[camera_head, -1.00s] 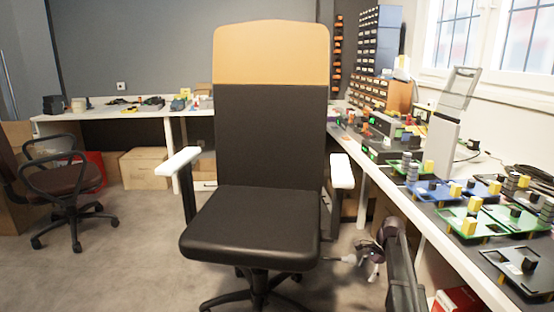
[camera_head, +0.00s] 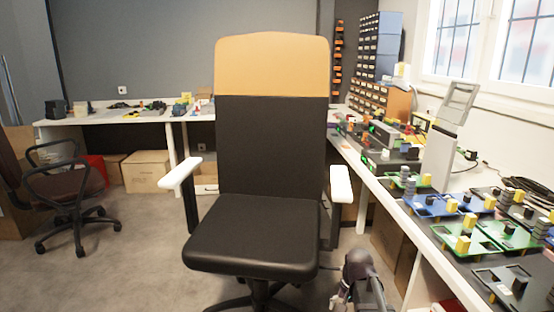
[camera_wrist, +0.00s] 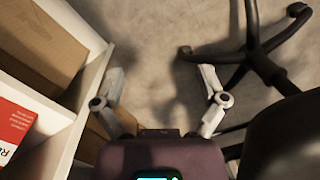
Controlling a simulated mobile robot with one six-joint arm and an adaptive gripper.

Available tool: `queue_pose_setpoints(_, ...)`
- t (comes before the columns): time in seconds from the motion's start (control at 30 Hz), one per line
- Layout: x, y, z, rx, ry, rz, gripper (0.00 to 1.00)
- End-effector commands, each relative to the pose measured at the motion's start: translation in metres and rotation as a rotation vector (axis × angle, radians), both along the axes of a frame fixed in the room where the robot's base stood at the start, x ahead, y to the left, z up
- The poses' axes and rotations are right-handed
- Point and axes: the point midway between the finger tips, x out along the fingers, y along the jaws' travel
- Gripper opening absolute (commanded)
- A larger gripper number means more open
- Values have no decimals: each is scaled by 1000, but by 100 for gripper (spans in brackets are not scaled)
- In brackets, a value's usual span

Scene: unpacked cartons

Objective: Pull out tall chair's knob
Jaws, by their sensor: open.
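The tall chair (camera_head: 272,145) stands in the middle of the head view, with a black seat, white armrests and a tan headrest. In the wrist view its dark seat (camera_wrist: 288,142) is at the lower right and its star base (camera_wrist: 255,48) at the upper right. I cannot make out the knob in either view. My gripper (camera_wrist: 162,76) is open and empty above the floor, between the chair base and a white shelf. In the head view my arm shows at the bottom, right of the seat; the fingertips are unclear there.
A long white workbench (camera_head: 385,180) with green and blue boards runs along the right. The white shelf (camera_wrist: 75,130) holding cartons is close on the wrist view's left. A smaller brown chair (camera_head: 70,180) stands at left. Grey floor is clear between the chairs.

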Motion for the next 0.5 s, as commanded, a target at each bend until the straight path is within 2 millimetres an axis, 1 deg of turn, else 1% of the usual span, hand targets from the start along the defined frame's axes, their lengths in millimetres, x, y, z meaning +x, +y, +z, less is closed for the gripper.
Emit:
queue_pose_setpoints(0.03,-18,7,8,-14,-13,64,92)
queue_pose_setpoints(0.2,-48,20,17,-57,-44,246,92)
queue_pose_setpoints(0.47,-85,31,29,-108,-74,459,92)
queue_pose_setpoints(0.5,-81,31,33,-109,-75,464,92)
